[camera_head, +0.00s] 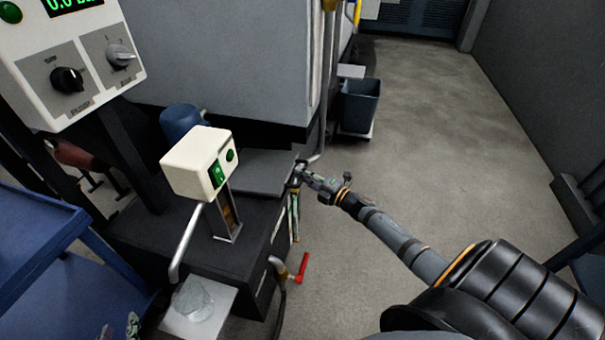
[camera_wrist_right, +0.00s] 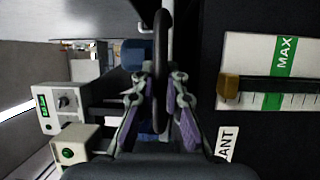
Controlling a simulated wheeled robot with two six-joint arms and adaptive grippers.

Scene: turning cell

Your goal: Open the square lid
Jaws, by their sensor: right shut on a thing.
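The square lid (camera_head: 262,172) is a flat dark grey plate on top of the black tank, beside the cream switch box. It looks about level; I cannot tell whether its edge is raised. My right gripper (camera_head: 299,176) is at the lid's right edge. In the right wrist view, its fingers (camera_wrist_right: 160,88) are closed on a dark loop handle (camera_wrist_right: 164,35) that runs between them. How the handle joins the lid is hidden. My left gripper (camera_head: 119,332) shows only its two fingertips, apart and empty, at the bottom edge of the head view.
The cream switch box (camera_head: 190,165) on its post stands close left of the lid. A red-handled valve (camera_head: 302,268) is on the tank's front. A level gauge marked MAX (camera_wrist_right: 285,60) shows in the wrist view. A grey bin (camera_head: 360,108) stands behind; the floor to the right is clear.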

